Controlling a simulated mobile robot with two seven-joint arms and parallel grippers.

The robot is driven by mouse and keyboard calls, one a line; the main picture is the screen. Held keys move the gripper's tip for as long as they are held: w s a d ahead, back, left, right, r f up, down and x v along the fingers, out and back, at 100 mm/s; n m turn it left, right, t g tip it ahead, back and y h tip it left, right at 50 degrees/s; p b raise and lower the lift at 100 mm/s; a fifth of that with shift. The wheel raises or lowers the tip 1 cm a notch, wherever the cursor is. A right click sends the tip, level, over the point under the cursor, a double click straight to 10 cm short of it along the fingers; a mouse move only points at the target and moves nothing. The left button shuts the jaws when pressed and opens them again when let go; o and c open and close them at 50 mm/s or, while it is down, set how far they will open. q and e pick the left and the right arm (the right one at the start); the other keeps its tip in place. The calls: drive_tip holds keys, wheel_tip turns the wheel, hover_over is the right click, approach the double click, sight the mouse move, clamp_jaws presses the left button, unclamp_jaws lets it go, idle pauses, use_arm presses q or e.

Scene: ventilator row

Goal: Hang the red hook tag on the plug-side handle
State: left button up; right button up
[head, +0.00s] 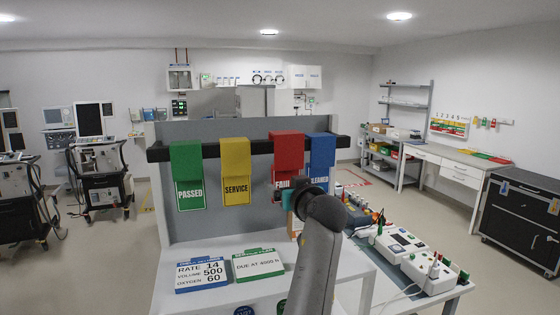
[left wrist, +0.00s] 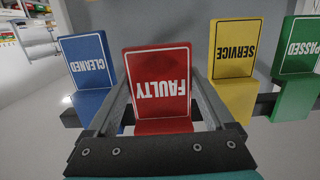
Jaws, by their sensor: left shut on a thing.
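The red hook tag (head: 285,152), lettered FAULTY, hangs over the black rail (head: 222,148) of the grey stand, between the yellow and blue tags. In the left wrist view the red tag (left wrist: 158,85) appears upside down, between the two fingers of my left gripper (left wrist: 160,108). In the head view my left gripper (head: 290,196) is at the lower part of the tag, shut on it, and partly covers its lettering. Ventilators stand at the far left, such as the one with a dark screen (head: 91,120); I cannot tell which handle is the plug-side one. My right gripper is not in view.
A green PASSED tag (head: 188,172), a yellow SERVICE tag (head: 235,170) and a blue CLEANED tag (head: 320,160) share the rail. Cards lie on the white table (head: 215,300) below. A bench with devices (head: 405,243) stands right. Open floor (head: 120,270) lies left.

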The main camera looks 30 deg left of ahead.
use_arm(q)
drive_tip(key=shift+v, duration=1.65)
drive_tip(key=shift+f, duration=0.3)
